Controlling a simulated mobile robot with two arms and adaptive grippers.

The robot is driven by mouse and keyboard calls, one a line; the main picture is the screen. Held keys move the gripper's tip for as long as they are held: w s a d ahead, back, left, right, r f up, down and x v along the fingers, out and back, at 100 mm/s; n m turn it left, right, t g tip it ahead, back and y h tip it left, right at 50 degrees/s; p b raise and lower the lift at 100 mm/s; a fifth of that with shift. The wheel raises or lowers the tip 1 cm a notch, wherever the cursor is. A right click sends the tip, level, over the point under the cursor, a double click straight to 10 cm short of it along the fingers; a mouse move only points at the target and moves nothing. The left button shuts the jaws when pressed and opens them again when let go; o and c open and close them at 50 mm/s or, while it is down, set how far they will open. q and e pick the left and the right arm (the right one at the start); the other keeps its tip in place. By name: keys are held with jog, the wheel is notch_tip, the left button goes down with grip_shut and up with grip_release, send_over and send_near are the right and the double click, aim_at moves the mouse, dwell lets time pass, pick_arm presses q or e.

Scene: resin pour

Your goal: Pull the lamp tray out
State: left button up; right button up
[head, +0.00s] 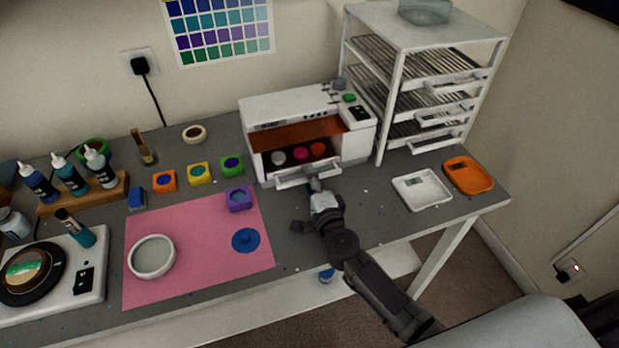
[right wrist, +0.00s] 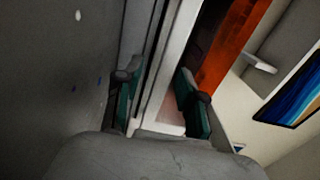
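The curing lamp (head: 355,148) is a white box with an orange window at the back of the table. Its lamp tray (head: 322,172) sticks out a little at the front, and small coloured pieces show inside. My right gripper (head: 314,184) is at the tray's front handle. In the right wrist view the gripper's green-padded fingers (right wrist: 160,100) stand apart, one on each side of a pale bar (right wrist: 152,88) of the tray front. I see no clear contact with both pads. My left gripper is out of view.
A white wire rack (head: 395,95) stands right of the lamp. A pink mat (head: 190,275) with a bowl (head: 152,242) lies left. Bare grey table lies in front of the lamp.

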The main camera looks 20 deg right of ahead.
grip_shut()
dwell(0.3)
jog(key=s+p, duration=0.1)
jog(key=s, duration=1.1)
jog(key=shift+s+d, duration=0.15)
jog(key=shift+d, duration=0.05)
jog(key=shift+s, duration=0.45)
grip_release()
jog(key=shift+w, duration=0.1)
